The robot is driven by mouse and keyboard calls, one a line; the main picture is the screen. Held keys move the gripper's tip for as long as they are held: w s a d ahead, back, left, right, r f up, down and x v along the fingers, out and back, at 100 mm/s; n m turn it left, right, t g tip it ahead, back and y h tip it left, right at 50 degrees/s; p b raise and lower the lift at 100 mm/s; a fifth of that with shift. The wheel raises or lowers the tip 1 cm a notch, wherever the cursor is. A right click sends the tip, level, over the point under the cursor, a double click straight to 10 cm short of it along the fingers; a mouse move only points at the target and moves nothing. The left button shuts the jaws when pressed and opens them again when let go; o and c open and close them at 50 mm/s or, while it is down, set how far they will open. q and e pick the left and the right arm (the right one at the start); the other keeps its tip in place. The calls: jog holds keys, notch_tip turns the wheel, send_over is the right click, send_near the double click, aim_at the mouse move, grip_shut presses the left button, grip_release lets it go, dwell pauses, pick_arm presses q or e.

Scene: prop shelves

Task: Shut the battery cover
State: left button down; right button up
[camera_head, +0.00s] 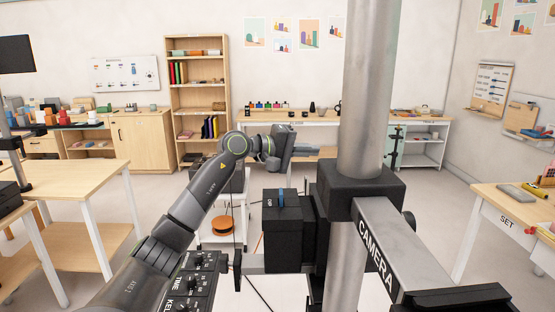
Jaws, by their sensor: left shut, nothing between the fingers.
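A black box (283,239) with a blue strip and small white lettering on top is fixed beside a metal pole. It may be the battery housing; I cannot tell which part is its cover, or whether that stands open. My left arm comes in from the lower left and bends at a joint above and left of the box. My left gripper (306,152) is shut and empty, above and beyond the box and apart from it. Its fingertips are small and hard to make out. My right gripper is not in view.
The thick metal pole (366,90) with a black clamp (360,186) and an arm lettered CAMERA (376,256) blocks the centre right. A control panel (188,287) lies below my left arm. A white cart (218,240) holds an orange reel. Tables stand at both sides.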

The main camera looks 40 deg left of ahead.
pick_arm(q)
jog(key=b+v, duration=0.3)
jog(key=v, duration=0.5)
jog(key=shift+s+a, duration=0.1)
jog(key=shift+a, duration=0.05)
